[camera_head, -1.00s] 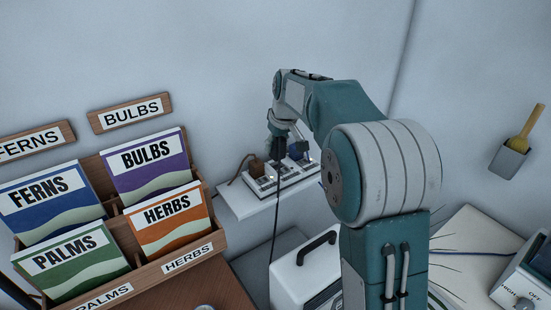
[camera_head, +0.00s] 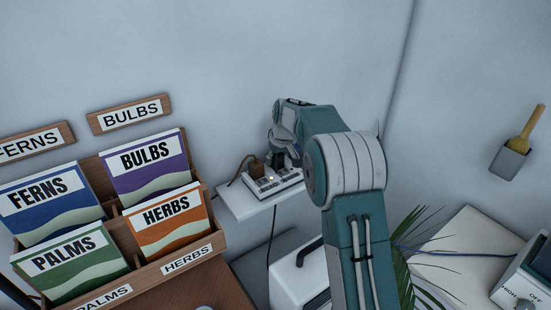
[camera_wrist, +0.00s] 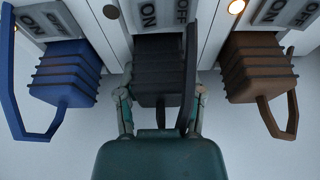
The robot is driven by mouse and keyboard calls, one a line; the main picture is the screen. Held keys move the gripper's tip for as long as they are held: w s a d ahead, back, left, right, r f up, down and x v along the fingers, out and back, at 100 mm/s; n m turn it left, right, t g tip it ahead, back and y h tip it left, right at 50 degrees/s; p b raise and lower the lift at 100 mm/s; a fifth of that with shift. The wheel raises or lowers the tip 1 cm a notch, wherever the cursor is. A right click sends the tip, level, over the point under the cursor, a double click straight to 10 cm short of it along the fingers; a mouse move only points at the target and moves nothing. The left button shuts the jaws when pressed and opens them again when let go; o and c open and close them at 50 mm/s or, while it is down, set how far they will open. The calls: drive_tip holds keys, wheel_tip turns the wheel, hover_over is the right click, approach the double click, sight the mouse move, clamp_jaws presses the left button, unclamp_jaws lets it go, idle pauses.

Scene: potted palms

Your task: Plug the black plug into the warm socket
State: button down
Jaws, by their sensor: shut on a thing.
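In the wrist view my gripper (camera_wrist: 160,112) is shut on the black plug (camera_wrist: 158,68), one finger on each side. The plug's far end meets the white power strip (camera_wrist: 205,35) in the middle position, between a blue plug (camera_wrist: 66,72) and a brown plug (camera_wrist: 255,68). How deep it sits is hidden. A warm lamp (camera_wrist: 236,7) glows between the black and brown plugs; the lamp (camera_wrist: 110,11) between blue and black is dark.
The white shelf (camera_head: 240,209) is fixed to the wall. A seed-packet rack (camera_head: 190,255) stands left. A white box with a black handle (camera_head: 290,285) is below the shelf. Palm leaves (camera_head: 405,250) rise right of my arm. A brush in a holder (camera_head: 510,160) hangs right.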

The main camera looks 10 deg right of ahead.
drive_tip(key=shift+c, duration=1)
unclamp_jaws()
drive_tip(key=shift+f, duration=0.1)
drive_tip(key=v, duration=1.2)
drive_tip(key=shift+r, duration=0.25)
